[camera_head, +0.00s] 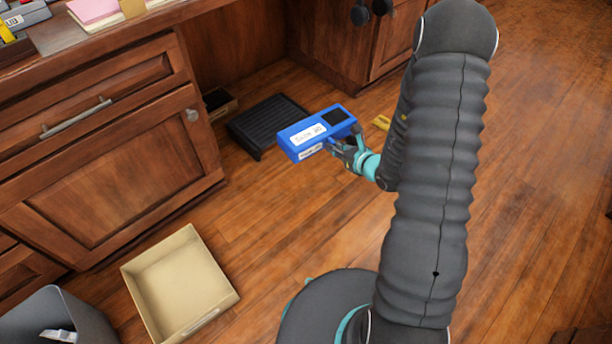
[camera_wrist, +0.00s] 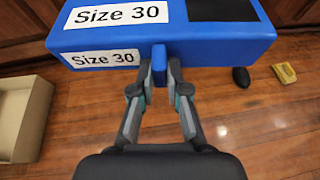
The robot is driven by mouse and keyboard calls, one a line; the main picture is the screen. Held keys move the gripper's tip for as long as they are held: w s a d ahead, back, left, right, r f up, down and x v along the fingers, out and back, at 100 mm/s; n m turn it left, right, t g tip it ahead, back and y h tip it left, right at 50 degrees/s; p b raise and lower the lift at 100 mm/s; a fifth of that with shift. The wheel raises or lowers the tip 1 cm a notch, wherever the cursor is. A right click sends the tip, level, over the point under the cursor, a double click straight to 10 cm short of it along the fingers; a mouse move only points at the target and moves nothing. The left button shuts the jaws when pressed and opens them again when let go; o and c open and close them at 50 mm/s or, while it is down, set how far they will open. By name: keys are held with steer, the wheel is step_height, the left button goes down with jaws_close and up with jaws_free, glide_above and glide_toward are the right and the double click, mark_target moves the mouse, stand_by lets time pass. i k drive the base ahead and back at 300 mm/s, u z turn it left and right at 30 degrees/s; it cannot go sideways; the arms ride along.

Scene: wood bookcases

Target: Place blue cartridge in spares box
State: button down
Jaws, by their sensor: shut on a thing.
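A blue cartridge (camera_head: 308,136) with white "Size 30" labels and a dark panel is held in the air at the middle of the head view. It also fills the top of the wrist view (camera_wrist: 160,34). My gripper (camera_head: 343,150) is shut on a small blue tab on the cartridge's near side, seen between the fingers (camera_wrist: 159,78) in the wrist view. An open, empty cream box (camera_head: 208,318) stands on the floor at lower left, apart from the cartridge. A cream box wall (camera_wrist: 38,120) also shows at the left of the wrist view. I cannot read any label on the box.
A black ridged footrest (camera_head: 247,144) lies on the floor behind the cartridge. A dark grey bin (camera_head: 88,315) stands left of the cream box. Wood cabinets (camera_head: 100,190) line the left. A yellow object (camera_wrist: 285,73) and a black object (camera_wrist: 241,77) lie on the floor.

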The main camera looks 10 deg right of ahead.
mark_target(196, 286)
steer(key=k, duration=0.4)
steer(key=z, duration=0.1)
steer(key=i, duration=0.4)
steer(key=u, duration=1.4)
